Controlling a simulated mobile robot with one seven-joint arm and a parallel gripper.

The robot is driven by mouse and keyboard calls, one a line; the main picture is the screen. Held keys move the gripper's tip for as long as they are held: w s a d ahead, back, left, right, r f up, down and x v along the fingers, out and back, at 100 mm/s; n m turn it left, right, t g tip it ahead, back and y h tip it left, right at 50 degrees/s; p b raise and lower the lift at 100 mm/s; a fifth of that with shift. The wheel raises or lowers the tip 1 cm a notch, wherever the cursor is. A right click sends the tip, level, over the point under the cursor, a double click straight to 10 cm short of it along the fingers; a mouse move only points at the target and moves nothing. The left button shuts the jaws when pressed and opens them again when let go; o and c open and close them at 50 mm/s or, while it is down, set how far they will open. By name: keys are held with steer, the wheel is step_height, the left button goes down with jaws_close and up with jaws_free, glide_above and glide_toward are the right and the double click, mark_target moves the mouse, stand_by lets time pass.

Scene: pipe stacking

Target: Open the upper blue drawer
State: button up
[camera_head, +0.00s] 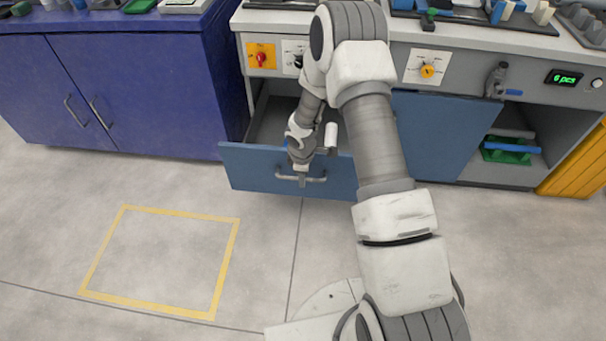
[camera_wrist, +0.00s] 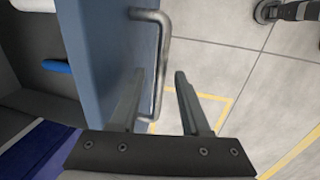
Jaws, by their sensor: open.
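The upper blue drawer (camera_head: 250,168) is pulled well out of the grey cabinet in the head view, its inside showing behind the front. Its front panel (camera_wrist: 100,45) shows in the wrist view with a grey bar handle (camera_wrist: 163,60). In the head view the handle (camera_head: 318,180) is on the outer face. My gripper (camera_head: 302,178) is at the handle from above. In the wrist view my gripper (camera_wrist: 160,85) has its fingers apart, with the handle bar between them and one finger close to the panel. Whether a finger touches the bar cannot be told.
A blue object (camera_wrist: 56,66) lies inside the drawer. A dark blue cabinet (camera_head: 130,90) stands left. An open compartment with a green item (camera_head: 508,155) is at right. The floor inside the yellow outline (camera_head: 125,207) is clear. My arm hides part of the drawer.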

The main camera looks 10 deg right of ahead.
steer(key=s+r+p, duration=0.3)
steer(key=r+p, duration=0.3)
steer(key=r, duration=1.1)
steer(key=shift+a, duration=0.45)
steer(key=shift+r, duration=0.1)
